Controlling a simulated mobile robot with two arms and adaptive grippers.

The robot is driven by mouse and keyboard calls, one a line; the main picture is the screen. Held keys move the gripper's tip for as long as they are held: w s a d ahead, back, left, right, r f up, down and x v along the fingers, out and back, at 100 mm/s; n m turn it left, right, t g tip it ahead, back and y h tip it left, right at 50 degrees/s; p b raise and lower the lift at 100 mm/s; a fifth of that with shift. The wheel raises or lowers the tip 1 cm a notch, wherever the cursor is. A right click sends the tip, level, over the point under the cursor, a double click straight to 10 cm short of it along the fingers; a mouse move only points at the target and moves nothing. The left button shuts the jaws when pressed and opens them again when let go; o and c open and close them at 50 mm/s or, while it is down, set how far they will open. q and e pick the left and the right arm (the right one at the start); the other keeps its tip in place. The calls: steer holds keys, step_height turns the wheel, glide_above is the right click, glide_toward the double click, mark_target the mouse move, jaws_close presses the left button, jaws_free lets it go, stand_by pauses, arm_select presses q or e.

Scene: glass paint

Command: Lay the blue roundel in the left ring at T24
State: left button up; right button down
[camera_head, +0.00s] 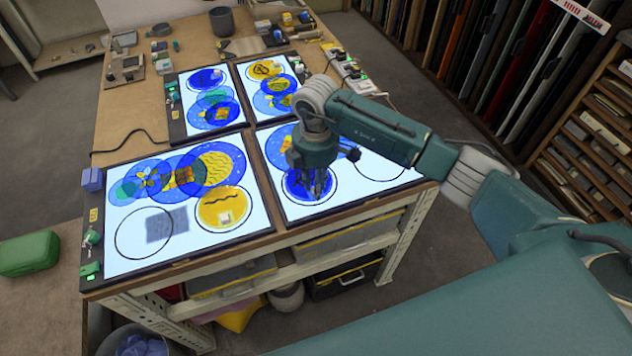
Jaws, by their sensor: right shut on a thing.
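The blue roundel (295,191) is at the left ring (336,190) of the near right light panel (335,209), and the ring's dark line shows around it. My right gripper (318,190) points down over the roundel and is shut on it, hiding its middle. I cannot tell whether the roundel rests on the panel or hangs just above it. The right ring (403,172) of that panel is empty and partly behind my arm. No T24 label can be read. My left gripper is out of view.
The near left panel (190,238) has an empty left ring (116,232), a yellow roundel (218,212) in its right ring, and overlapping coloured discs above. Two more lit panels lie behind. A grey pot (221,22) and small devices stand at the table's back.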

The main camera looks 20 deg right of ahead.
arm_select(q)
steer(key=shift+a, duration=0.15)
arm_select(e)
steer(key=shift+f, duration=0.1)
steer(key=c, duration=1.5)
jaws_free()
steer(key=shift+c, duration=0.2)
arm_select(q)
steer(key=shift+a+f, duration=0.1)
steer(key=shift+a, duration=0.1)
arm_select(e)
steer(key=shift+r, duration=0.3)
steer(key=shift+w+r+b, duration=0.1)
steer(key=shift+r+b, duration=0.25)
arm_select(q)
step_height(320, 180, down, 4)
steer(key=b, duration=0.3)
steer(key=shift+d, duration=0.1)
arm_select(e)
step_height(320, 180, up, 11)
